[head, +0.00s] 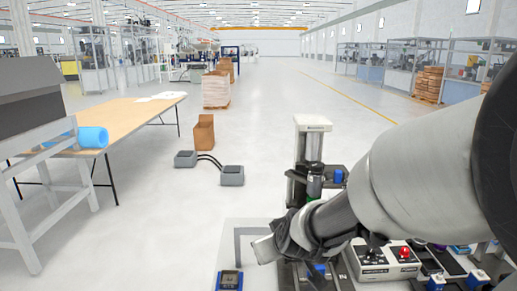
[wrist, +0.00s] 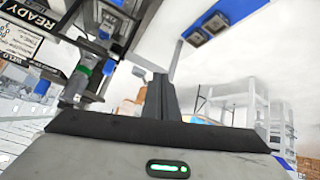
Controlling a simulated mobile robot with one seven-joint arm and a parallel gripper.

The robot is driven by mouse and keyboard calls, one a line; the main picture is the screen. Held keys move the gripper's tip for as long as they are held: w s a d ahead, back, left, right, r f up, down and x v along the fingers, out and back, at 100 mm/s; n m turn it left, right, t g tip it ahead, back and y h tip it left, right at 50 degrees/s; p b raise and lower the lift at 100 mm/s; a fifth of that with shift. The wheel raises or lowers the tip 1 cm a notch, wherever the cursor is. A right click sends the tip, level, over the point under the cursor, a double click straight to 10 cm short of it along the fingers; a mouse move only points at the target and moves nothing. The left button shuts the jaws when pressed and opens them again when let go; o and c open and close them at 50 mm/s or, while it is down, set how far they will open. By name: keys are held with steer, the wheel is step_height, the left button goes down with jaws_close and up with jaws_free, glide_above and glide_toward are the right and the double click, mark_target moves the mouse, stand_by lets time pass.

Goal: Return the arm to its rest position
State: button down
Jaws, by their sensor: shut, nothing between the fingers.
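My arm (head: 410,175) reaches in from the right edge of the head view, bent down and to the left over a work surface. My gripper shows in the wrist view (wrist: 160,95), its dark fingers together with nothing between them. In the head view the end of the arm sits above the front of the work surface, and the fingertips are hard to make out there. A machine with a white top (head: 312,124) stands just behind the wrist and is partly hidden by the arm.
A control box with a red button (head: 385,262) and several small devices lie below and right of the arm. Open floor lies beyond.

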steer(key=s+d+r+m+g, duration=0.1)
steer(key=s+d+r, duration=0.2)
steer(key=s, duration=0.4)
steer(key=s+d+r+m+g+h, duration=0.1)
steer(key=s+d+r+m, duration=0.1)
steer(key=s, duration=0.5)
steer(key=s+d+r+m+g, duration=0.1)
steer(key=s+d+r+m, duration=0.1)
steer(key=s+d+r, duration=0.2)
steer(key=s+d, duration=0.1)
steer(key=s, duration=0.2)
steer(key=shift+s+d+r+h+p, duration=0.15)
steer(key=shift+s+r+h+p, duration=0.15)
steer(key=shift+r+h, duration=0.1)
